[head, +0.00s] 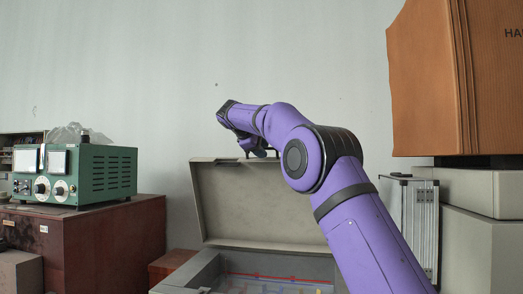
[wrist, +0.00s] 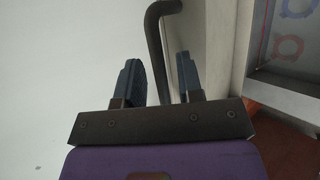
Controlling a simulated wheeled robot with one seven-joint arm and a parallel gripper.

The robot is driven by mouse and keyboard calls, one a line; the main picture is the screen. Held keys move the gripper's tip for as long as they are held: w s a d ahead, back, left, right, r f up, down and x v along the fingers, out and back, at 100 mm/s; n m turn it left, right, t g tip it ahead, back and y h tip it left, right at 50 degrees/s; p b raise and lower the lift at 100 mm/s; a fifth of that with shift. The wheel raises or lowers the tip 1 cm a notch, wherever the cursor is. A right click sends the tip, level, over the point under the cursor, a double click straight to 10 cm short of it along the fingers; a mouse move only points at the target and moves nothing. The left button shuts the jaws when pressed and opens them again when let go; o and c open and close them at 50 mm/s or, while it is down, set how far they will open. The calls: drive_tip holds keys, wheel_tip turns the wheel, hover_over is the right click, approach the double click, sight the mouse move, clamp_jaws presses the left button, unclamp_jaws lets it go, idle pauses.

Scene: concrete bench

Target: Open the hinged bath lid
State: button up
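The grey bath lid (head: 255,200) stands raised, close to upright, at the back of the grey bath (head: 190,272). The bath's inside shows below it, with a red line and small coloured pieces. My gripper (head: 243,150) is at the lid's top edge. In the wrist view the lid's edge (wrist: 222,45) is right of my fingers. The dark bent bar of the lid's handle (wrist: 154,35) runs down between the two fingers of my gripper (wrist: 162,78). The fingers are apart, with a gap showing beside the bar. My arm hides the lid's right part.
A green instrument box (head: 105,172) sits on a brown cabinet (head: 100,240) at left. A large brown carton (head: 430,80) stands high at right above grey boxes (head: 485,190). A silver panelled case (head: 420,205) is right of my arm. The wall behind is bare.

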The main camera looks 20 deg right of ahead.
drive_tip(key=v, duration=1)
drive_tip(key=shift+a+r, duration=0.2)
drive_tip(key=shift+a, duration=0.1)
drive_tip(key=shift+s, duration=0.15)
drive_tip(key=s+d+f+m+y, duration=0.25)
drive_tip(key=s+f, duration=0.25)
drive_tip(key=s, duration=0.8)
drive_tip(key=s+d+f+m+y, duration=0.1)
drive_tip(key=s+f+y, duration=0.3)
drive_tip(key=s, duration=0.8)
drive_tip(key=s+a+f+m+y, duration=0.2)
drive_tip(key=s+f+m, duration=0.3)
drive_tip(key=s+f, duration=1.7)
drive_tip(key=shift+s+a+f+y, duration=0.3)
drive_tip(key=shift+s+y, duration=0.45)
drive_tip(key=shift+s, duration=0.15)
